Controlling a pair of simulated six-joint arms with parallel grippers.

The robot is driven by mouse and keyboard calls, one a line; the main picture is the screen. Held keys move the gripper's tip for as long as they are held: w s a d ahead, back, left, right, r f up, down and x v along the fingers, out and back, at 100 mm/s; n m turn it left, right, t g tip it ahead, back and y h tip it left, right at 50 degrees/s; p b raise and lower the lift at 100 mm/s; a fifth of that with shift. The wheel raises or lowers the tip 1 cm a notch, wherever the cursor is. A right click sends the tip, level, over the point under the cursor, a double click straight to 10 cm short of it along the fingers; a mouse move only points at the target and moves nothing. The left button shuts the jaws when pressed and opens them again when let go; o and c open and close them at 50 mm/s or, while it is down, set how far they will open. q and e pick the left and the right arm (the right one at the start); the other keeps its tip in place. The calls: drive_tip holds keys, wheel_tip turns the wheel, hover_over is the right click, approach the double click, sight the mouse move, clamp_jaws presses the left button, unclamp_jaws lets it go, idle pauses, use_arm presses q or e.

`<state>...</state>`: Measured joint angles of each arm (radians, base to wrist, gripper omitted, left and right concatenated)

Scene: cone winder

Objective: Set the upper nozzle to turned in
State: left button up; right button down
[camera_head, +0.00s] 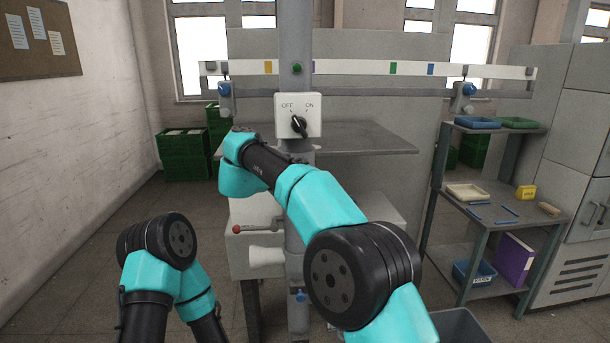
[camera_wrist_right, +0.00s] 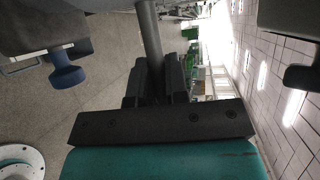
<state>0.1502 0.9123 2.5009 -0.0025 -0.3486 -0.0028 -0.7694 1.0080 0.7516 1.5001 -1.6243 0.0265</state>
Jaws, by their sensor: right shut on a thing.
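My right gripper shows in the right wrist view (camera_wrist_right: 155,88), with its two dark fingers shut on a slim grey rod (camera_wrist_right: 150,35). The rod runs up out of the picture from between the fingers. I cannot tell from the frames whether this rod is the upper nozzle or which way it is turned. In the head view the right arm reaches to the left of the central column (camera_head: 296,50), and its wrist hides the fingers and what they hold. The left arm is at the lower left, with its gripper out of the picture.
A white switch box (camera_head: 313,104) marked OFF and ON sits on the column. A red-ball lever (camera_head: 238,229) is below the right wrist. Blue knobs hang at the left (camera_head: 224,89) and right (camera_head: 468,89) of the long rail. A shelf rack (camera_head: 478,190) stands at the right.

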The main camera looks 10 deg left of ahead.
drive_tip(key=shift+r, duration=0.1)
drive_tip(key=c, duration=1.1)
unclamp_jaws()
drive_tip(key=shift+c, duration=0.2)
drive_tip(key=v, duration=1.7)
drive_tip(key=shift+a, duration=0.15)
drive_tip(key=shift+r, duration=0.1)
